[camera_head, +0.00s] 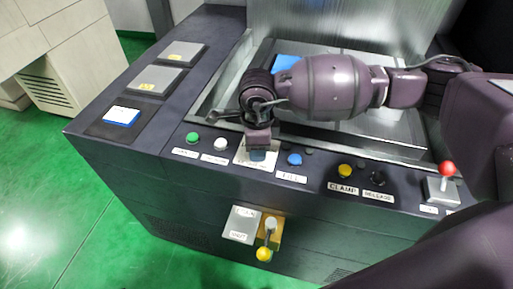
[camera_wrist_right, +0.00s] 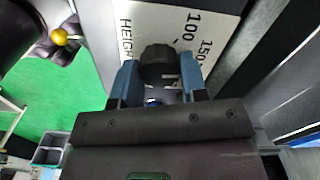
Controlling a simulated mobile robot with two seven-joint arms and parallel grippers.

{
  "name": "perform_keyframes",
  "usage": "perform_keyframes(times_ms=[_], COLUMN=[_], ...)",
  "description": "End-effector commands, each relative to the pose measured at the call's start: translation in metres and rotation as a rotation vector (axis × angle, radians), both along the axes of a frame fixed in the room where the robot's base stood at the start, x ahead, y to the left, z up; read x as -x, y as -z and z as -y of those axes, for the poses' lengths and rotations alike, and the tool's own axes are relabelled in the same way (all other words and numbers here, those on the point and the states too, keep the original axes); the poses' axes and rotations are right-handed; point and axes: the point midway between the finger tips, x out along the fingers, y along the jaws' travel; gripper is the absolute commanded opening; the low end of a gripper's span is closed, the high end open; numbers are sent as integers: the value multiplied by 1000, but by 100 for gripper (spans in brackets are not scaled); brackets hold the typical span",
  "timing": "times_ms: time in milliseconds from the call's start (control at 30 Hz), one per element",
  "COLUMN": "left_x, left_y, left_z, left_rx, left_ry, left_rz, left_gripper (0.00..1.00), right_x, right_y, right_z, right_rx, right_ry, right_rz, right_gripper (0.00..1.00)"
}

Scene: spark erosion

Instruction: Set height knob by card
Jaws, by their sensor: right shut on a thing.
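The black height knob (camera_wrist_right: 158,62) sits on a white dial plate (camera_wrist_right: 205,12) marked HEIGHT, with 100 and 150 legible. My right gripper (camera_wrist_right: 158,78) has its blue fingers on both sides of the knob, closed on it. I cannot make out a pointer mark on the knob. In the head view, my right gripper (camera_head: 260,153) is over the dial plate (camera_head: 242,154) on the front panel and hides the knob. No card with a readable height shows. My left gripper is out of view.
Green (camera_head: 193,137), white (camera_head: 221,143), blue (camera_head: 294,159) and yellow (camera_head: 345,171) buttons line the panel. A red-knobbed lever (camera_head: 446,170) is at right. A yellow-knobbed lever (camera_head: 264,253) is below.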

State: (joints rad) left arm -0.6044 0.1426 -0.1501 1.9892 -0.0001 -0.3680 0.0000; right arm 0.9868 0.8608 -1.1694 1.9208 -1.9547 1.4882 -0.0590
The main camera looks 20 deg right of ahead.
Motion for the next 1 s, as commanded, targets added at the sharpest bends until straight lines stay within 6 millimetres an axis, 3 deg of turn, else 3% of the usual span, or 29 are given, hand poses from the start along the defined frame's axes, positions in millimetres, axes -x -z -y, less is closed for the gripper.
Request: perform_keyframes(times_ms=[333,933,967,1000], left_x=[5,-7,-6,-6], left_y=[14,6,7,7], left_z=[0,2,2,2], left_rx=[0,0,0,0], left_ry=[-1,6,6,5], left_rz=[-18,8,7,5], left_gripper=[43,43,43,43], right_x=[-2,-2,-2,-2], right_y=[-1,-3,-3,-3], right_z=[0,-1,-1,-1], right_rx=[-3,-4,-4,-4], right_ry=[-164,-202,-202,-202], right_rz=[5,6,6,6], right_gripper=[16,16,41,48])
